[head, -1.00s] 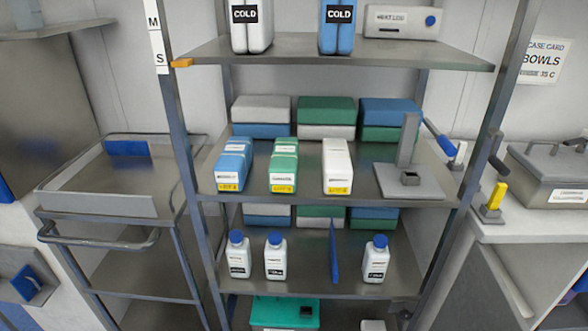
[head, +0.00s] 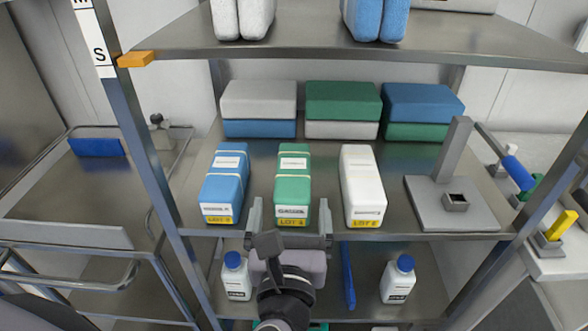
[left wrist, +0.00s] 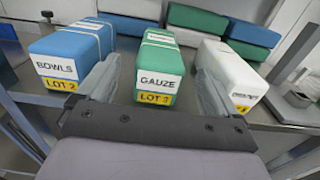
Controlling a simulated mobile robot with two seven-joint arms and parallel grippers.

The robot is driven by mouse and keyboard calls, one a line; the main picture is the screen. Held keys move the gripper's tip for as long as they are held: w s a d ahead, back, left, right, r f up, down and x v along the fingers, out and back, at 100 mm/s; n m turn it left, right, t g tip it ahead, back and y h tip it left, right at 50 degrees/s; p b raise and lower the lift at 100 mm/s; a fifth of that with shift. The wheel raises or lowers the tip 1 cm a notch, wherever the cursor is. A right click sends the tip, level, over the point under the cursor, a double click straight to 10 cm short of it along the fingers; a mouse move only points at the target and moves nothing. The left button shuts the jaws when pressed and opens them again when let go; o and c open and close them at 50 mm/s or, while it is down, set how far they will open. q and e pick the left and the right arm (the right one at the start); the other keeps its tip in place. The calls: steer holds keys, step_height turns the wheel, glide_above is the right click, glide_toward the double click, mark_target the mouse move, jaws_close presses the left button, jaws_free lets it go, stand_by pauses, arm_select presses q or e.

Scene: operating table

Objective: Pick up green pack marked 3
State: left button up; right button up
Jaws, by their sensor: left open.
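The green pack (head: 293,188) stands on the middle shelf between a blue pack (head: 224,187) and a white pack (head: 362,188). In the left wrist view the green pack (left wrist: 157,68) has a white GAUZE label and a yellow lot label that seems to read LOT 3. My left gripper (head: 292,220) is open and empty at the shelf's front edge, one finger toward each side of the green pack's front. In the left wrist view its fingers (left wrist: 157,90) flank the lower front face; contact cannot be told. My right gripper is not in view.
Folded grey, green and blue bundles (head: 343,104) lie behind the packs. A grey metal stand (head: 452,195) is right on the same shelf. White bottles with blue caps (head: 398,280) stand on the shelf below. An upper shelf (head: 330,42) hangs above; rack posts bound both sides.

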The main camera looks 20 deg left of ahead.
mark_target(293, 186)
arm_select(q)
steer(key=x, duration=0.4)
steer(key=f+x, duration=0.1)
steer(key=x, duration=0.2)
steer(key=shift+c, duration=0.3)
steer(key=shift+r, duration=0.1)
steer(key=c, duration=1.2)
